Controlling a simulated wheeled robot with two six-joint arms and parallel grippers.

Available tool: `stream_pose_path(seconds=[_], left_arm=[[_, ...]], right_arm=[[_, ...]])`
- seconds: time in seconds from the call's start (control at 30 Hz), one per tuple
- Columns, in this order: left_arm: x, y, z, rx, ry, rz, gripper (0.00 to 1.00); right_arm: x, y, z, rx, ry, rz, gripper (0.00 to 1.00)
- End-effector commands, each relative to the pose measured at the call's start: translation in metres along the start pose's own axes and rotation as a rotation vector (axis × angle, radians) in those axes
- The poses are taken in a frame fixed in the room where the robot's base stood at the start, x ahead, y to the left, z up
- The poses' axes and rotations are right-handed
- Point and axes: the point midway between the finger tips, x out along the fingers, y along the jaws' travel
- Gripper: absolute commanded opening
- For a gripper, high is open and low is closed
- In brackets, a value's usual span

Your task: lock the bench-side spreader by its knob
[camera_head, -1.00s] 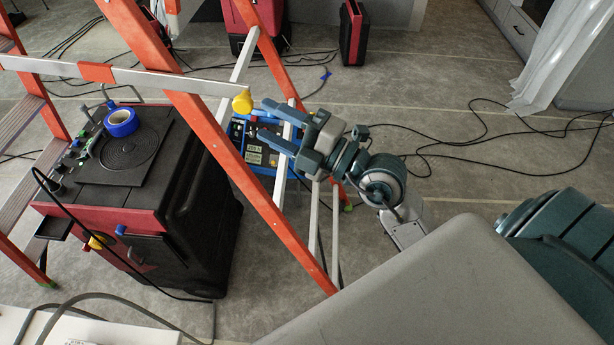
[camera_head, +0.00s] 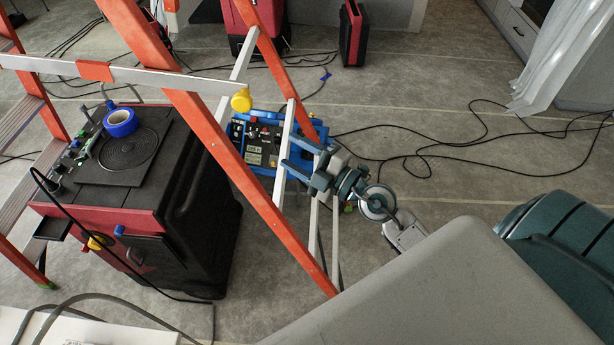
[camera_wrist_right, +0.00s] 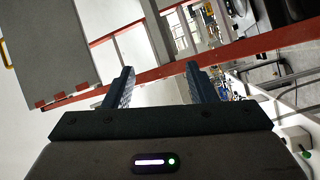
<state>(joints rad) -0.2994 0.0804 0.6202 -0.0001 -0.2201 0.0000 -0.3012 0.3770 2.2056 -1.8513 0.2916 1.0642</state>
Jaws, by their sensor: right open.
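The spreader is a pale metal bar (camera_head: 150,78) running across the orange stepladder (camera_head: 190,110) in the head view. Its yellow knob (camera_head: 241,101) sits at the bar's right end, beside the ladder's orange rail. My right gripper (camera_head: 287,154) is open and empty, to the right of and below the knob, apart from it. In the right wrist view its two blue fingers (camera_wrist_right: 158,85) stand apart with nothing between them. An orange rail (camera_wrist_right: 160,72) crosses behind the fingertips there. I cannot make out the knob in that view. My left gripper is not in view.
A blue device (camera_head: 262,140) sits on the floor behind the ladder. Black cables (camera_head: 480,125) cross the floor at the right.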

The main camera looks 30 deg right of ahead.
Motion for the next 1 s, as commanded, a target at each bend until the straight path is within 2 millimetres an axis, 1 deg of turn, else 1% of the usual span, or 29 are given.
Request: stream_pose_path(seconds=[0.03,0.1,0.4,0.53,0.7,1.0], left_arm=[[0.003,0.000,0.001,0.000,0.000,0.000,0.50],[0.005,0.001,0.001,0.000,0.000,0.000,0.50],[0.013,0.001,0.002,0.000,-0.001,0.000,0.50],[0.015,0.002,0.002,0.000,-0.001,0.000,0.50],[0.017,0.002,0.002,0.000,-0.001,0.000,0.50],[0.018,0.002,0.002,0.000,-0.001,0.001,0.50]], right_arm=[[0.000,-0.010,0.008,0.018,-0.013,-0.004,0.51],[0.000,-0.020,0.018,0.043,-0.030,-0.007,0.51],[-0.003,-0.064,0.057,0.136,-0.102,-0.021,0.51],[-0.005,-0.080,0.071,0.169,-0.130,-0.027,0.51],[-0.007,-0.093,0.082,0.199,-0.155,-0.029,0.51],[-0.008,-0.097,0.086,0.208,-0.164,-0.031,0.51]])
